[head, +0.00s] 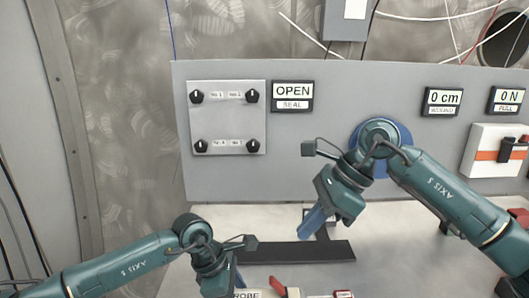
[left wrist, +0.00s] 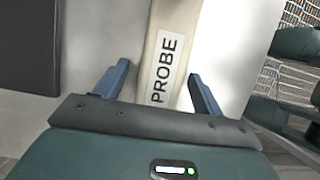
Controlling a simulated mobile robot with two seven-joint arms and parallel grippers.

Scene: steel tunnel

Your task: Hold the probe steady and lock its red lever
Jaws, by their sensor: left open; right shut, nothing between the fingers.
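The probe (head: 253,294) lies at the bottom edge of the head view, mostly cut off, its label partly hidden by my left gripper (head: 236,283). In the left wrist view the pale probe body (left wrist: 166,50) with its PROBE label runs between the two blue fingers of my left gripper (left wrist: 158,84). Those fingers are open, with a gap on each side of the probe. The red lever (head: 279,290) shows just right of the label. My right gripper (head: 308,226) is shut and empty, above the dark bar and apart from the lever.
A dark flat bar (head: 275,253) lies on the pale table (head: 390,270) behind the probe. A grey panel (head: 320,125) stands behind, with a knob plate (head: 228,120), a display reading OPEN SEAL (head: 292,95), and displays reading 0 cm (head: 442,101) and 0 N (head: 507,100).

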